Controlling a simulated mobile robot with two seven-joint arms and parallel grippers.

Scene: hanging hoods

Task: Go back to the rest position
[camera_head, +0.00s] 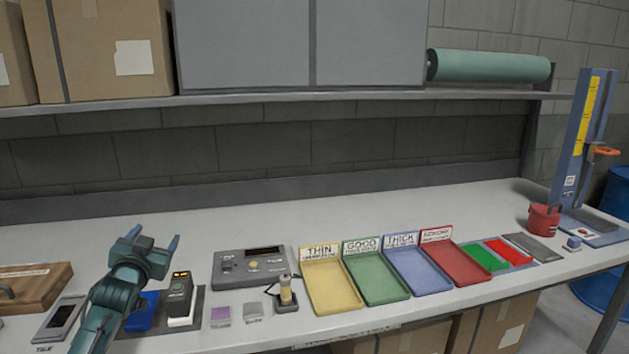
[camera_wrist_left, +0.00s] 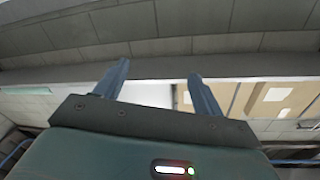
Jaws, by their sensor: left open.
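My left gripper (camera_head: 154,239) is raised over the left part of the workbench in the head view, its two fingers spread apart and pointing up and away. It is open, with nothing between the fingers. In the left wrist view my left gripper (camera_wrist_left: 156,82) also shows open and empty, with the grey wall and part of the shelf beyond it. My left forearm hides part of the bench front. My right gripper is not in view.
The workbench (camera_head: 400,208) carries a wooden box (camera_head: 35,285), a grey control box (camera_head: 250,266), a yellow tray (camera_head: 333,288), a green tray (camera_head: 377,278), a blue tray (camera_head: 418,271) and a red tray (camera_head: 456,263). A shelf (camera_head: 300,96) runs above. The bench's back strip is clear.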

